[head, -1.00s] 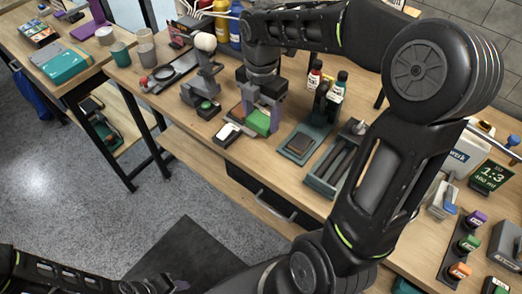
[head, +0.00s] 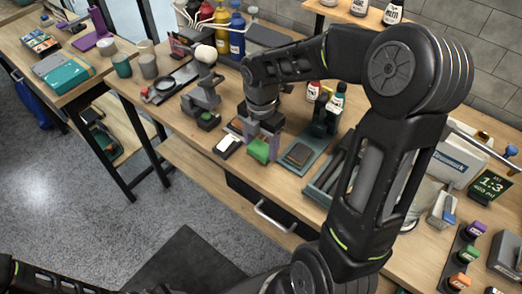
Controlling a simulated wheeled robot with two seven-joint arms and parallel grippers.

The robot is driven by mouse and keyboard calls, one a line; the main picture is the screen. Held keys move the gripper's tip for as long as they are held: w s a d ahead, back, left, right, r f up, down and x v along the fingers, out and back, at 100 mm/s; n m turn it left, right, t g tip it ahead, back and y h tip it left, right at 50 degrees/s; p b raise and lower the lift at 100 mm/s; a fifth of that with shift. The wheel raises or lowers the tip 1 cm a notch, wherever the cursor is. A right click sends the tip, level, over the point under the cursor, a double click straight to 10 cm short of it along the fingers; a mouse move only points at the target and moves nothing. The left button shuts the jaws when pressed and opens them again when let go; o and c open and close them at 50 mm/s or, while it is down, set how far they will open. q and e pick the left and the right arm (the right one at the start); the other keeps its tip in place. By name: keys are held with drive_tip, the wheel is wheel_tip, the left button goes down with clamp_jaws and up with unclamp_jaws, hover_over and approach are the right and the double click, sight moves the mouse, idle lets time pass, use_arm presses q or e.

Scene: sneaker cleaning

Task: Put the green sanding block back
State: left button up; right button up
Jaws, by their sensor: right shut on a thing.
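The green sanding block (head: 261,150) is between the fingers of my right gripper (head: 263,139). My right gripper is shut on it, reaching down over the front part of the bench. The block's green front shows, and the fingers cover part of it. I cannot tell whether the block touches the bench. A teal tray (head: 297,168) lies just to its right, with a dark grey-brown block (head: 299,154) on it. A white-topped block (head: 228,146) lies just to its left. Part of my left arm shows at the bottom left, but its gripper is out of the picture.
A long compartment tray (head: 318,190) is to the right, partly behind my right arm. The bench's front edge is close.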

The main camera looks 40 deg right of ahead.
sight(261, 147)
drive_tip(key=shift+f, duration=1.6)
drive_tip(key=shift+f, duration=0.15)
drive_tip(key=o, duration=1.5)
drive_tip(key=shift+c, duration=0.2)
wheel_tip(261, 147, up, 12)
drive_tip(key=shift+r, duration=0.2)
